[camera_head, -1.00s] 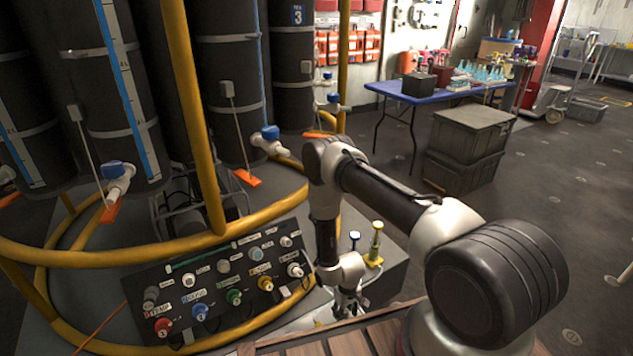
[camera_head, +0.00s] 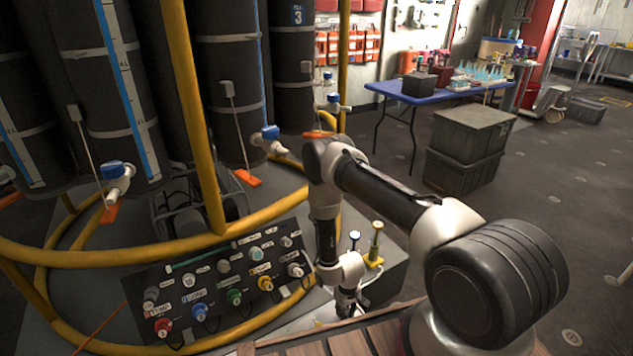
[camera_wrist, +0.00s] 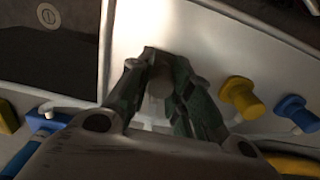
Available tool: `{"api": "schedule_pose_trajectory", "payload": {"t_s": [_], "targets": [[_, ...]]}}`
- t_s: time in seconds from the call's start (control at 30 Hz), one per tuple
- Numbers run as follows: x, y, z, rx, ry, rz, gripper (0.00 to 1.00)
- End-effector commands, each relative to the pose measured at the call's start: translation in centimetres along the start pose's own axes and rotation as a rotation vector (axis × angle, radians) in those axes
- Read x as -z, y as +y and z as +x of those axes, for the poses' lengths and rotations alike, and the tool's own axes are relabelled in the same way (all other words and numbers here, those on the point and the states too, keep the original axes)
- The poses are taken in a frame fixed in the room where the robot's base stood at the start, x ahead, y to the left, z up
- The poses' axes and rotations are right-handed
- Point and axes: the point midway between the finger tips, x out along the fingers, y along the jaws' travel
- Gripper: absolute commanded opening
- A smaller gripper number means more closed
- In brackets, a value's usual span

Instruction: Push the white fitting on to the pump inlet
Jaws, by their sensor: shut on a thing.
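My gripper (camera_head: 347,305) reaches down beside the sloped control panel in the head view. In the wrist view my gripper (camera_wrist: 160,88) is shut on a small pale grey-white piece, which I take to be the white fitting (camera_wrist: 158,84). The fitting sits between the dark fingertips in front of a white surface (camera_wrist: 215,40). The fingers hide its sides and much of what lies behind it. I cannot pick out the pump inlet, nor tell whether the fitting touches it.
In the wrist view, a yellow fitting (camera_wrist: 241,97) and a blue fitting (camera_wrist: 297,113) stand right of the fingers. In the head view, the control panel (camera_head: 215,300) with coloured knobs lies left of my arm. A yellow rail (camera_head: 120,257) runs around the dark tanks.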

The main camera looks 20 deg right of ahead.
Motion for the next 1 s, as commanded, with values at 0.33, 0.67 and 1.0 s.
{"api": "schedule_pose_trajectory", "payload": {"t_s": [0.33,0.67,1.0], "targets": [[0.0,0.0,-1.3,0.000,0.000,0.000,0.00],[0.0,0.0,-2.6,0.000,0.000,0.000,0.00],[0.0,0.0,-4.0,0.000,0.000,0.000,0.00]]}}
